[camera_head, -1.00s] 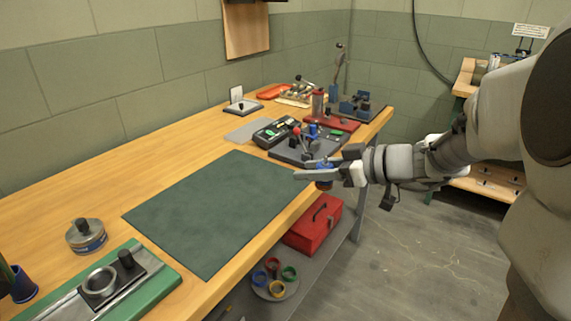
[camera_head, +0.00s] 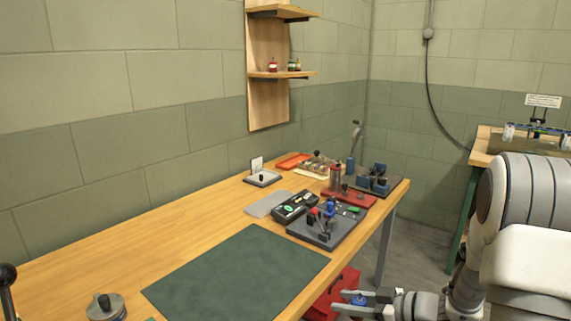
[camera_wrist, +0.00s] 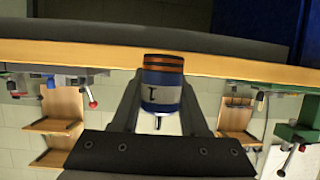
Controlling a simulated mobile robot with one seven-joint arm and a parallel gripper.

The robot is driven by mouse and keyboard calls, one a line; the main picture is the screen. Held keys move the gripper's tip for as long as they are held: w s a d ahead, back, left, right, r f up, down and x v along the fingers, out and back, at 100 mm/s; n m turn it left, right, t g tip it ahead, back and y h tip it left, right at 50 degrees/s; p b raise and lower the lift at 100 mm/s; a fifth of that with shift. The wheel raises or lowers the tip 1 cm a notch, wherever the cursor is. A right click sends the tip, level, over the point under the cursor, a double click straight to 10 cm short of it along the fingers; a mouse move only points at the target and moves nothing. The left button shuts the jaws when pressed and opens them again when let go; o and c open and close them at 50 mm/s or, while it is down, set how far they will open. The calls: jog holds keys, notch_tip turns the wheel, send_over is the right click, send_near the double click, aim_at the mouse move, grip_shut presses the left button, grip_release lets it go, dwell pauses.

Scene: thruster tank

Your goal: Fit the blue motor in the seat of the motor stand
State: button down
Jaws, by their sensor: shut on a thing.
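The blue motor (camera_wrist: 161,80) is a short cylinder with a grey label band, copper-coloured rings at one end and a thin shaft at the other. My gripper (camera_wrist: 164,92) is shut on it, one finger on each side, in the wrist view. In the head view my gripper (camera_head: 358,302) is at the bottom edge, off the bench's right edge, with a little of the blue motor (camera_head: 359,299) showing between the fingers. I cannot tell for sure which fixture is the motor stand. A dark fixture (camera_head: 322,238) with red and blue handles stands on the bench.
A dark green mat (camera_head: 240,275) lies bare on the bench (camera_head: 185,240). Behind it are a black meter (camera_head: 294,206), a red-based fixture (camera_head: 350,197) and a blue clamp (camera_head: 375,180). A round tin (camera_head: 105,307) is at lower left. A red toolbox (camera_head: 336,293) is under the bench edge.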

notch_tip(320, 180, up, 8)
jog(key=p, duration=1.1)
jog(key=shift+r, duration=0.15)
